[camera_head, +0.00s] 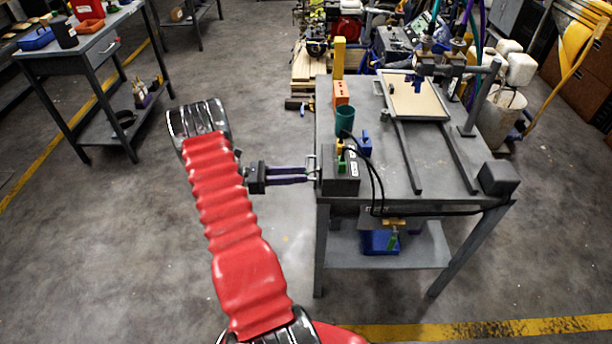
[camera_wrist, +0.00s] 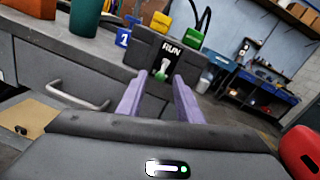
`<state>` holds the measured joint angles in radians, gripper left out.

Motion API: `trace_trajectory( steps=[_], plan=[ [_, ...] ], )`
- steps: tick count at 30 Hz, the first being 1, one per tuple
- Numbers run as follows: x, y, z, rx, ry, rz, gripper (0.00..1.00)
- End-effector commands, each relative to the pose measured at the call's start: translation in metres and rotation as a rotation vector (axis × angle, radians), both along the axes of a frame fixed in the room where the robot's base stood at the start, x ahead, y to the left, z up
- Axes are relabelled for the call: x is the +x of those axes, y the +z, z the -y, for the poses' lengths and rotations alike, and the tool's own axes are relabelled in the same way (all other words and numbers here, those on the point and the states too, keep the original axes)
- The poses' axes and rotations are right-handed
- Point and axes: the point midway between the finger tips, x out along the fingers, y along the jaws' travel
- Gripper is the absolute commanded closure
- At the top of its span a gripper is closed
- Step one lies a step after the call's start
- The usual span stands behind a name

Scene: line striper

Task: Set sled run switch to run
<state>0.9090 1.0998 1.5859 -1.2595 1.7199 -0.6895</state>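The sled run switch (camera_wrist: 162,72) is a small lever with a green tip below a white RUN label on a dark control box (camera_wrist: 142,48). In the head view the box (camera_head: 341,186) sits at the near left corner of the grey table. My gripper (camera_head: 308,174) reaches level towards the box's left face from the left. In the wrist view my gripper (camera_wrist: 161,75) has its two purple fingers apart, one either side of the switch, with a gap between them. I cannot tell whether they touch the lever, or which position it is in.
A metal handle (camera_wrist: 78,97) lies left of my fingers. A teal cup (camera_head: 345,120), orange block (camera_head: 341,93) and blue object (camera_head: 365,143) stand behind the box. Black cables run across the table (camera_head: 437,160). Open floor lies left of it.

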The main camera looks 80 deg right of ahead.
Motion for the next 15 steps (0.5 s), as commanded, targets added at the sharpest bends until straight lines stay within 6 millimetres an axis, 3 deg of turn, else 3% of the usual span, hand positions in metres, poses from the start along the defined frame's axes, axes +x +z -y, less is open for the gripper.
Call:
trace_trajectory(
  steps=[6, 15],
  plan=[
    [-0.025, 0.000, 0.008, 0.000, -0.002, 0.000, 0.67],
    [-0.031, 0.000, 0.010, 0.000, 0.000, 0.000, 0.67]
  ],
)
